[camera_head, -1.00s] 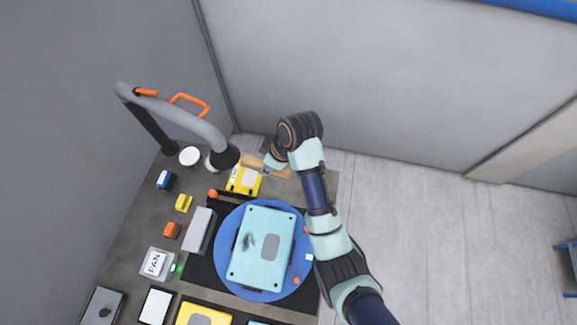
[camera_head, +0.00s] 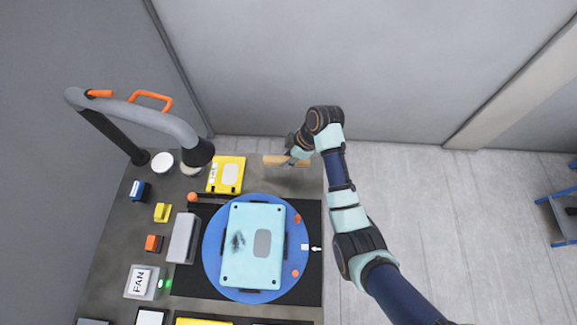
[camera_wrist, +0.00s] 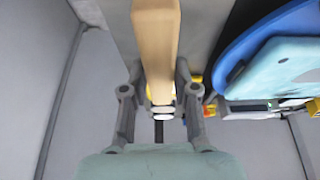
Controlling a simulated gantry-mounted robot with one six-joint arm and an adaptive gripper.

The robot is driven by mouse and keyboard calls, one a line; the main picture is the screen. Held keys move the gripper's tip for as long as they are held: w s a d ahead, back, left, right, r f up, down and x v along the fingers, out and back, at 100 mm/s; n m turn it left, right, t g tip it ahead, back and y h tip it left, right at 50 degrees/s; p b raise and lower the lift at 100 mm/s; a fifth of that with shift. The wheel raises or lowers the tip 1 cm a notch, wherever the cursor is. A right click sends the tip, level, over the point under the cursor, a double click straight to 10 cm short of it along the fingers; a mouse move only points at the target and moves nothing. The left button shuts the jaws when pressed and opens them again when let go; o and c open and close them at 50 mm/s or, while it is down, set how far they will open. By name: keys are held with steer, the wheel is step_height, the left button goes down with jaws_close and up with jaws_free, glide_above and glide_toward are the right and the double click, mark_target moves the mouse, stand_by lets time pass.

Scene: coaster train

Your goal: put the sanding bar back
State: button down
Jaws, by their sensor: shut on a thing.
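The sanding bar (camera_wrist: 156,40) is a long tan block. In the wrist view it runs up and away between the two fingers of my gripper (camera_wrist: 158,88), which are shut on it. In the head view the bar (camera_head: 274,160) shows at the far right corner of the bench, with my gripper (camera_head: 297,153) over its right part. My gripper and wrist hide some of it. I cannot tell whether the bar touches the bench top or hangs just above it.
A light blue panel (camera_head: 240,262) with a dark smudge lies on a blue round turntable (camera_head: 213,265). A yellow box (camera_head: 215,185) stands left of the bar. A grey bent duct (camera_head: 150,115) rises at the back left. Several small blocks line the left side.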

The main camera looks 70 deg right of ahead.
mark_target(285, 172)
steer(key=shift+f+b, duration=0.45)
steer(key=shift+f, duration=2.95)
steer(key=shift+f, duration=0.2)
steer(key=c, duration=0.9)
jaws_free()
steer(key=shift+r, duration=0.1)
steer(key=shift+r, duration=0.25)
steer(key=p+v, duration=0.2)
steer(key=v, duration=0.9)
steer(key=shift+s+d+r, duration=0.1)
steer(key=shift+s+r, duration=0.05)
steer(key=shift+r, duration=0.25)
